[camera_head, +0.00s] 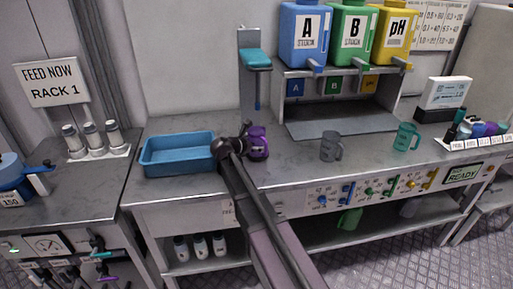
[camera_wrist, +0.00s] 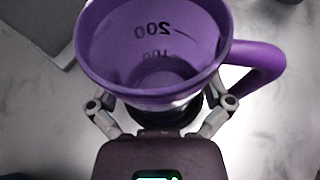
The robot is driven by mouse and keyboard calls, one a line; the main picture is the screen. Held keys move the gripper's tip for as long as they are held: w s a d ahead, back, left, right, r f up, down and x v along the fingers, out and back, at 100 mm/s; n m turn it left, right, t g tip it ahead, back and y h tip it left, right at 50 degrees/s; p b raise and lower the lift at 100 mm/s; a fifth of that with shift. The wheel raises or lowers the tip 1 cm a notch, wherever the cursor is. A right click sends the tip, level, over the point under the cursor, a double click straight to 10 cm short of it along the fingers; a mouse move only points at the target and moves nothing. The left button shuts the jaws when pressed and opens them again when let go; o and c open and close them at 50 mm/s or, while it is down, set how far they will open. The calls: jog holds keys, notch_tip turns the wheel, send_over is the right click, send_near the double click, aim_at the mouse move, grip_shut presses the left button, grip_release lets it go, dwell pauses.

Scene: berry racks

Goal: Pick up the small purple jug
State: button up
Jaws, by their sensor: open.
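The small purple jug (camera_head: 258,142) stands on the grey metal bench, just right of the blue tray. It also fills the upper part of the wrist view (camera_wrist: 150,60), open end toward the camera, with measure marks inside and its handle at the right. My gripper (camera_head: 240,139) is at the jug's left side in the head view. In the wrist view my gripper's fingers (camera_wrist: 160,108) are spread to either side of the jug's lower body. The jug's rim hides the fingertips, so I cannot tell whether they touch it.
A blue tray (camera_head: 180,163) sits close left of my gripper. A grey jug (camera_head: 331,147) and a green jug (camera_head: 405,137) stand to the right. A dispenser shelf (camera_head: 345,122) with blue, green and yellow tanks is behind. Bare bench lies between the purple and grey jugs.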

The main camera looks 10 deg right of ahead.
aim_at(256, 136)
dwell(0.5)
jog(key=c, duration=0.9)
jog(key=shift+r, duration=0.15)
notch_tip(256, 136, up, 3)
jog(key=p, duration=0.3)
jog(key=shift+r+p, duration=0.15)
jog(key=shift+p, duration=0.15)
jog(key=s+d, duration=0.1)
jog(key=s, duration=0.4)
jog(key=s+d+r+p, duration=0.1)
jog(key=s+d, duration=0.1)
jog(key=s, duration=0.3)
jog(key=s+d, duration=0.1)
jog(key=s, duration=0.4)
jog(key=shift+s+d+r, duration=0.2)
jog(key=shift+d+r, duration=0.05)
jog(key=shift+d, duration=0.1)
